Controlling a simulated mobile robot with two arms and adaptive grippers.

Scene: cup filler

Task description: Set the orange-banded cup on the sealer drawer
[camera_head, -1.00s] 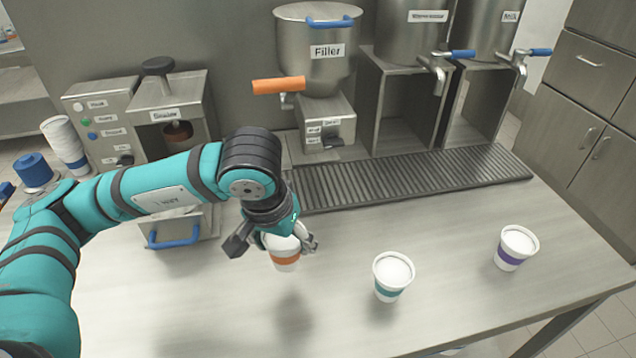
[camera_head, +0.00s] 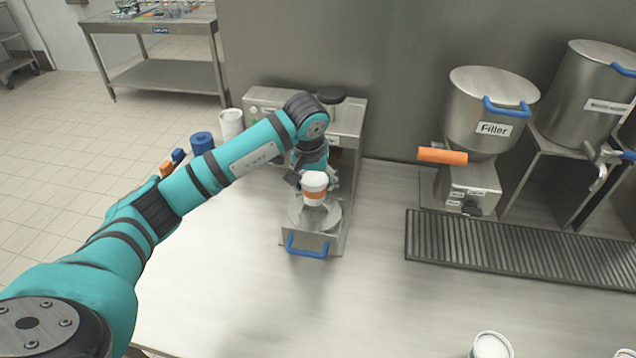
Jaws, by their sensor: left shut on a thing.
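The orange-banded cup (camera_head: 315,189) is white with an orange band and stands upright in my left gripper (camera_head: 312,180), which is shut on it. The cup is over the sealer drawer (camera_head: 326,216), a pulled-out metal drawer with a round plate and a blue handle at its front. I cannot tell whether the cup's base touches the plate or hangs just above it. The sealer (camera_head: 346,112) is behind, partly hidden by my left arm. My right gripper is not in view.
The filler (camera_head: 490,110) with its orange lever stands to the right, beside a ribbed drip grate (camera_head: 520,248). A white cup (camera_head: 491,345) is cut off at the bottom edge. A cup stack (camera_head: 230,122) is left of the sealer.

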